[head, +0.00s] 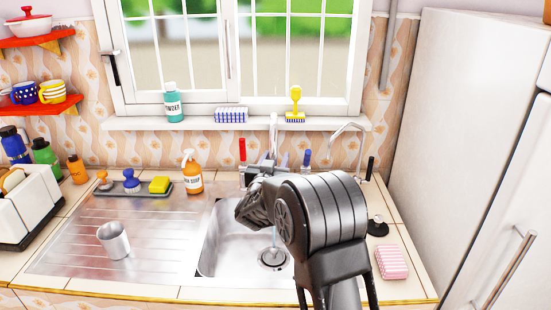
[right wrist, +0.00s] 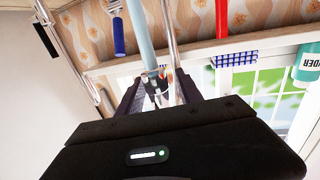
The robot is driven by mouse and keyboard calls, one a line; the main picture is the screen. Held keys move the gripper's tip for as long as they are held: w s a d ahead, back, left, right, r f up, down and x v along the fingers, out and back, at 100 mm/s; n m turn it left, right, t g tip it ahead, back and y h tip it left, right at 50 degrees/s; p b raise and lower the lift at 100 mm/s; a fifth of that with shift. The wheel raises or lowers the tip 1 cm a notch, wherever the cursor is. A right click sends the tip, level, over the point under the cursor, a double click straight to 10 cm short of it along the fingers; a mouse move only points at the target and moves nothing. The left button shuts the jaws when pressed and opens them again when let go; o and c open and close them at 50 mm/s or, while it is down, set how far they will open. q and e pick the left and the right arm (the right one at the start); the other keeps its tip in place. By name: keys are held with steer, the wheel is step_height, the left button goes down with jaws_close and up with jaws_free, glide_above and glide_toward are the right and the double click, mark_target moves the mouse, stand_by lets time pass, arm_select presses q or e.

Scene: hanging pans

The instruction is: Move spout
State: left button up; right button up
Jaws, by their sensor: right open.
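The sink tap's chrome spout (head: 273,130) rises behind the basin, partly hidden by my right arm. In the right wrist view, which is upside down, the chrome spout (right wrist: 166,40) shows ahead of the palm, near the fingers. My right gripper (right wrist: 158,88) is open, with its dark fingers close to the spout; I cannot tell whether they touch it. A pale blue water stream (right wrist: 140,35) also shows there. In the head view, water (head: 274,236) falls into the sink basin (head: 228,245). My left gripper is not in view.
A red tap handle (head: 242,150) and a blue one (head: 307,158) flank the spout. A second thin chrome tap (head: 350,128) stands to the right. A soap bottle (head: 192,172), a metal cup (head: 114,240) and a pink sponge (head: 391,262) stand around the basin.

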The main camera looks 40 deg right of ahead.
steer(key=shift+c, duration=0.3)
jaws_close()
stand_by(1.1)
